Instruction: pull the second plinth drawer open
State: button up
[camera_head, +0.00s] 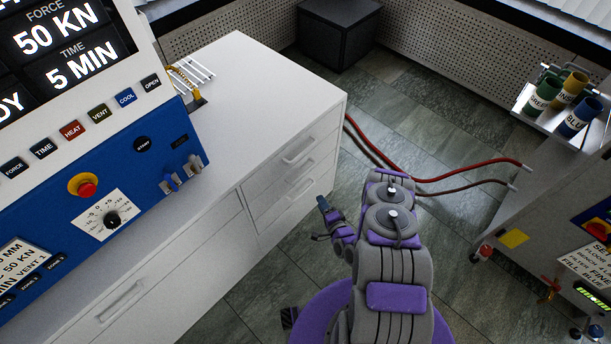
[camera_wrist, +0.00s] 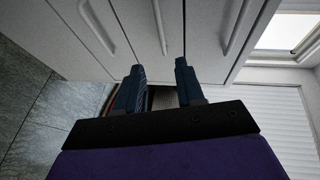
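The white plinth (camera_head: 225,95) has a stack of drawers with bar handles at its right end. In the head view the upper handle (camera_head: 298,151) and the handle below it, on the second drawer (camera_head: 300,191), show; the lower part is partly cut off from sight. The drawers look shut. In the wrist view three handles show, and the middle handle (camera_wrist: 160,27) lines up with the gap between my fingers, beyond the tips. My gripper (camera_head: 321,218) is open and empty, in front of the drawer fronts. Its two dark fingers also show in the wrist view (camera_wrist: 159,72), apart.
A blue press panel (camera_head: 110,200) stands on the plinth at left. Red hoses (camera_head: 440,172) run across the tiled floor (camera_head: 430,120) to a bench (camera_head: 540,215) at right, with coloured cups on a shelf. A dark box (camera_head: 338,32) stands at the back.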

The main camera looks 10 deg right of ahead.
jog(key=d+b+x, duration=0.1)
jog(key=b+x, duration=0.3)
jog(key=x, duration=1.3)
jog(key=shift+w, duration=0.15)
jog(key=shift+a, duration=0.2)
jog(key=shift+a, duration=0.15)
jog(key=shift+c, duration=1.2)
grip_shut()
